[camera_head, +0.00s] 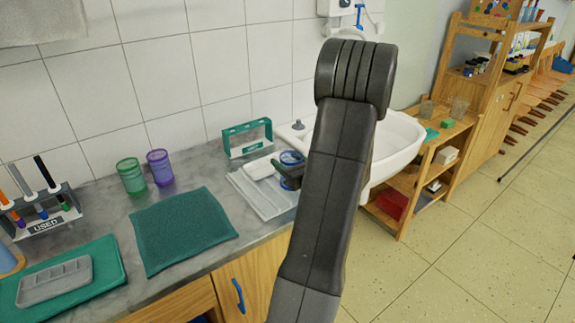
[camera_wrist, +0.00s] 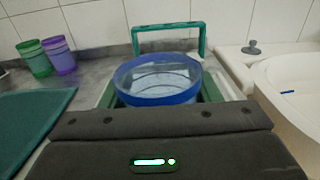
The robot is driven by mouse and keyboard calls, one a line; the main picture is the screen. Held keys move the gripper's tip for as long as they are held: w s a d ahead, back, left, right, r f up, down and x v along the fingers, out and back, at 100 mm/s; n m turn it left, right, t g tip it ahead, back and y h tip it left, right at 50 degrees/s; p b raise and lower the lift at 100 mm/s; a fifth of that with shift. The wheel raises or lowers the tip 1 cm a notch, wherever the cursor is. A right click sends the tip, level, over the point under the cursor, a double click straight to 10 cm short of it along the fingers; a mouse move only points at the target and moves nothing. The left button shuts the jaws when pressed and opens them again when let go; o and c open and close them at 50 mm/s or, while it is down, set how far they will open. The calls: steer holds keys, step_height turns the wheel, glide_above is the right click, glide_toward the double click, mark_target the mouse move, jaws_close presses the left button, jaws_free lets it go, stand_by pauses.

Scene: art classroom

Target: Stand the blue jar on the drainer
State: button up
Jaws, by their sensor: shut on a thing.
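The blue jar (camera_head: 291,157) is see-through with a blue rim. It is held upright at the drainer's right end, partly hidden by my arm. In the wrist view the jar (camera_wrist: 158,78) sits between my gripper's green-edged fingers. My gripper (camera_head: 288,174) is shut on it. The drainer (camera_head: 262,199) is a pale ridged tray on the grey counter, and a white item lies at its back. The jar appears over the drainer's back right part. I cannot tell whether its base touches the drainer.
A green rack (camera_head: 247,139) stands behind the drainer. A green cup (camera_head: 131,177) and purple cup (camera_head: 160,168) stand left, behind a dark green mat (camera_head: 181,228). The white sink (camera_head: 398,150) is to the right. A marker rack (camera_head: 41,210) and grey tray (camera_head: 55,281) are far left.

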steer(key=shift+f, duration=0.5)
steer(key=shift+f, duration=0.2)
steer(key=o, duration=1.1)
steer(key=shift+r, duration=0.15)
steer(key=shift+s+d, duration=0.15)
steer(key=b+v, duration=0.1)
steer(key=v, duration=1)
steer(key=shift+s+d, duration=0.15)
steer(key=shift+s, duration=0.15)
